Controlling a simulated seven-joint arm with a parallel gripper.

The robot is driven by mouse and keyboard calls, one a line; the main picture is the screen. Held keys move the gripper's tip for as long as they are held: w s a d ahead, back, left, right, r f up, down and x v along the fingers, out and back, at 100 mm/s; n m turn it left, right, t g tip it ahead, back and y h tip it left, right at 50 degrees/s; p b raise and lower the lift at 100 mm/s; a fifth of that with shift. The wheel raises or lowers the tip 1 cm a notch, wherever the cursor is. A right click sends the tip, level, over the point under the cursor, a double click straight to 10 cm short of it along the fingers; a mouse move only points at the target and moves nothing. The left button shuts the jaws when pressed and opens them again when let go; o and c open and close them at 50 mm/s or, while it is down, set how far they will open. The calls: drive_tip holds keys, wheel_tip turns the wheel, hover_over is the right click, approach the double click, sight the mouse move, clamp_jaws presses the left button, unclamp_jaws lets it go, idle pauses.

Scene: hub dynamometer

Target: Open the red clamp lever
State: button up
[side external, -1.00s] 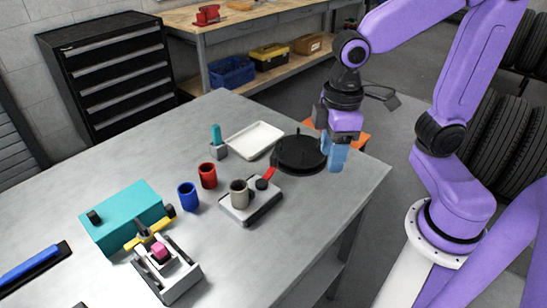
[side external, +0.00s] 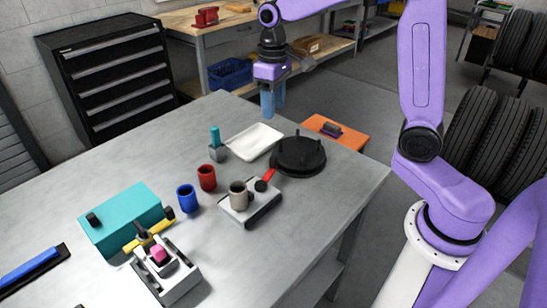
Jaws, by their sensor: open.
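The red lever (side external: 267,175) is a short red bar at the back right of a light grey block (side external: 236,213) on the bench. A black knob (side external: 260,186) sits at its near end. A beige cup-shaped part (side external: 239,194) stands on the same block, left of the lever. My gripper (side external: 272,108) has pale blue fingers pointing down. It is open and empty, up and behind the lever in the picture, and touches nothing that I can see. Its height above the bench is hard to tell.
A black round plate with pegs (side external: 298,156) lies right of a white tray (side external: 253,141). A red cup (side external: 206,177), a blue cup (side external: 188,197) and a teal box (side external: 121,216) stand left of the block. An orange surface (side external: 345,135) is at the back right. The front right bench is clear.

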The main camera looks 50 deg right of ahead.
sight(274, 157)
wheel_tip(274, 157, down, 17)
drive_tip(key=shift+s+r, duration=0.1)
idle(0.4)
clamp_jaws()
